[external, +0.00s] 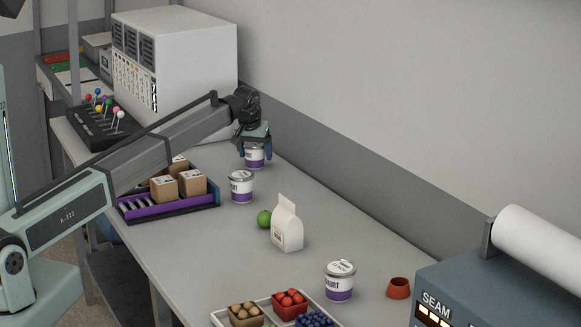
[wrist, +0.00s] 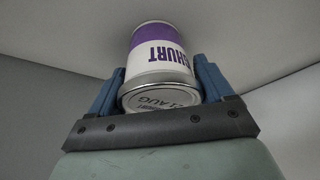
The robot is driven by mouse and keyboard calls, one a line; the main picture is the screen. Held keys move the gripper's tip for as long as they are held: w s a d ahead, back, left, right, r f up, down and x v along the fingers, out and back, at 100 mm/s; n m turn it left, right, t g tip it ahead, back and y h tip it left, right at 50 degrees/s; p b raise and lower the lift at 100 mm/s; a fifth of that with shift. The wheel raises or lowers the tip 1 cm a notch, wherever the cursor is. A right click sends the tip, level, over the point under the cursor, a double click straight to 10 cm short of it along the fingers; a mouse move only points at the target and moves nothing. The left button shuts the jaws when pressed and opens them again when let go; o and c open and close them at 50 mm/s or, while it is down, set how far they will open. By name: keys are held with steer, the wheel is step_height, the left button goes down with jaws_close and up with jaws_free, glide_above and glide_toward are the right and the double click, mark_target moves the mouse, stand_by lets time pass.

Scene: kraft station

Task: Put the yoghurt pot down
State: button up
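My gripper (external: 255,147) is at the far end of the table, with its blue fingers around a white and purple yoghurt pot (external: 255,160). In the wrist view the pot (wrist: 158,58) sits between the two blue fingers of my gripper (wrist: 160,92), its silver lid towards the camera. The fingers appear to press on both sides of it near the lid. The pot looks upright in the external view; I cannot tell whether its base touches the table. Two similar pots stand on the table, one (external: 241,187) just in front and one (external: 339,281) nearer the camera.
A purple tray with cardboard boxes (external: 192,183) lies left of the pots. A white machine (external: 175,75) stands behind at the left. A green fruit (external: 264,218), a white carton (external: 287,228), a red cup (external: 398,288) and a fruit tray (external: 224,318) are further forward.

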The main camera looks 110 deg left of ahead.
steer(key=o, duration=0.3)
steer(key=v, duration=1.2)
steer(key=shift+r, duration=0.15)
